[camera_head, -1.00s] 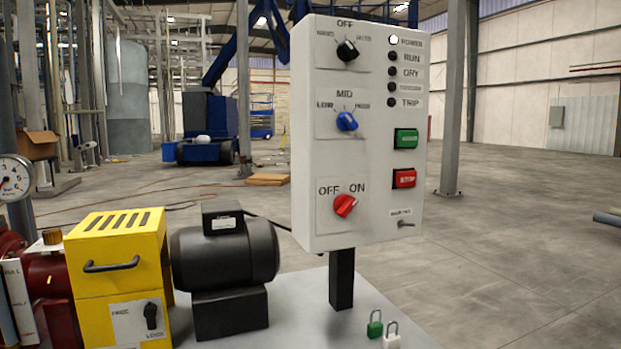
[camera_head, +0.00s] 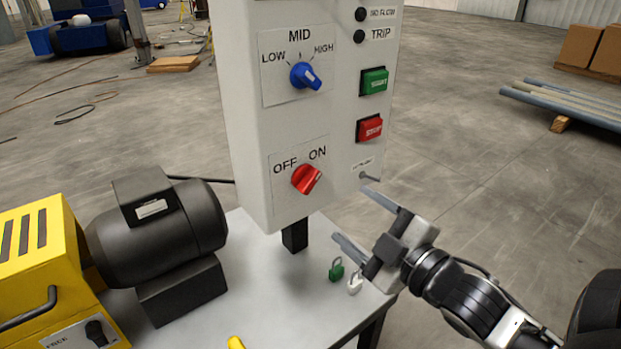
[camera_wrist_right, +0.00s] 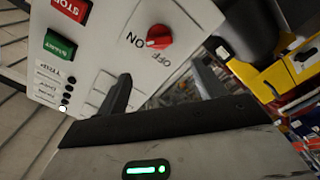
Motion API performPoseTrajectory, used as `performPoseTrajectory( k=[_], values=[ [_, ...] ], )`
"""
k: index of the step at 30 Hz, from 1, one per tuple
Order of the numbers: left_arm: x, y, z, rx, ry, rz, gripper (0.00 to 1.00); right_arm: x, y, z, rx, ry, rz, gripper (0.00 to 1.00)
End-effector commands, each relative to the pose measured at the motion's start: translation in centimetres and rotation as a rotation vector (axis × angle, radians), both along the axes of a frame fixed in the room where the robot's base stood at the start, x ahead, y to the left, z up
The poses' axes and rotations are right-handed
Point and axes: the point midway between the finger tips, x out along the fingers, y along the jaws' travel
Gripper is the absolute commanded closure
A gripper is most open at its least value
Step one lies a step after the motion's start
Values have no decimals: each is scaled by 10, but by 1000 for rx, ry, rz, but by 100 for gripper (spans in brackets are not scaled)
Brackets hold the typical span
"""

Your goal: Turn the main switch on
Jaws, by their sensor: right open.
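The red rotary switch (camera_head: 307,179) sits low on the white control panel (camera_head: 250,120), between OFF and ON labels. Its handle slants up and right, towards ON. In the right wrist view the red switch (camera_wrist_right: 159,37) shows a pale mark at its end nearest ON. My right gripper (camera_head: 350,213) is open and empty, to the right of and below the switch, apart from it. Its two fingers also show in the wrist view (camera_wrist_right: 165,80), below the switch. My left gripper is not in view.
A small toggle lever (camera_head: 369,177) sits close above the right gripper's upper finger. Green (camera_head: 374,81) and red (camera_head: 369,128) push buttons are above. A green padlock (camera_head: 336,270) and a white padlock (camera_head: 355,282) stand on the table. A black motor (camera_head: 160,225) is left.

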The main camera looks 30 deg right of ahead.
Motion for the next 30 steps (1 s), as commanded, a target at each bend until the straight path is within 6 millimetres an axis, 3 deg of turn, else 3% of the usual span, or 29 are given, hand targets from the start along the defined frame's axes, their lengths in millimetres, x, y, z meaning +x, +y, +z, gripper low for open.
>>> performPoseTrajectory(
  k=[9, 16, 22, 30],
  values=[
    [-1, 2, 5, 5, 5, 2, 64, 63, 5, 3, 0, -4, 0, 31],
    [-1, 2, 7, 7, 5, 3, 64, 100, 8, 2, 1, 0, 0, 31],
    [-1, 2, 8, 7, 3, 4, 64, 117, 9, 1, 1, 1, 0, 31],
    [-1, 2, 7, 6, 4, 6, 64, 119, 10, 0, 1, 2, 0, 31]
  ],
)
